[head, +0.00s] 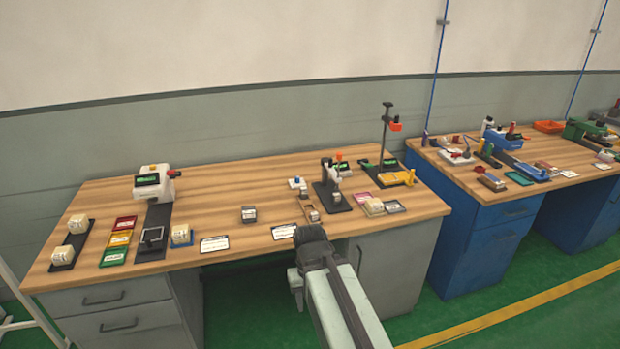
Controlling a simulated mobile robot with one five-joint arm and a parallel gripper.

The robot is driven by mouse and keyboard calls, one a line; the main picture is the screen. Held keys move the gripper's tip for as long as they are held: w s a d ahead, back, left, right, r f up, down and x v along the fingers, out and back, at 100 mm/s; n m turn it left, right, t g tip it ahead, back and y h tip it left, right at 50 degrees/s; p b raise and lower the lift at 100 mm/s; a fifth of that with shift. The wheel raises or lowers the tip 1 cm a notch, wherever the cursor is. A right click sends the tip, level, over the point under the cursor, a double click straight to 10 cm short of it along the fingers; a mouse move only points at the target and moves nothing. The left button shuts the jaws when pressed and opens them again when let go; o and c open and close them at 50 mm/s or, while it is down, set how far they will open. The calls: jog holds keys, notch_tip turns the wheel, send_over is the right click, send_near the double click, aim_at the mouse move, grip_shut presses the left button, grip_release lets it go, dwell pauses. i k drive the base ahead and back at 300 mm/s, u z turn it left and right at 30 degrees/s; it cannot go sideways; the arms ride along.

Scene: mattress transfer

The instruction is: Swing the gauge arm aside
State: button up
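Which part is the gauge arm cannot be told for certain at this size. A dark upright fixture (328,188) with a small display stands on the wooden bench, right of its middle. Behind it to the right, a tall thin black stand (384,140) carries an orange-red piece, with a yellow bar (397,178) low beside it. My arm reaches up from the bottom of the picture. Its dark end (310,236) shows in front of the bench's front edge, apart from both fixtures. The fingers cannot be made out, so their opening is unclear.
A white device with a display (155,184) stands at the back left, with red, yellow and green trays (116,242) and pale blocks nearby. White cards (214,244) lie along the front edge. A second bench (480,186) with blue drawers stands to the right. The bench's back middle is clear.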

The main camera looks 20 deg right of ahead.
aim_at(327, 161)
jog(key=z, duration=0.1)
jog(key=k, duration=0.45)
jog(key=u, duration=0.1)
jog(key=i, duration=0.8)
jog(key=z, duration=0.3)
jog(key=i, duration=1.25)
jog(key=u, duration=1.05)
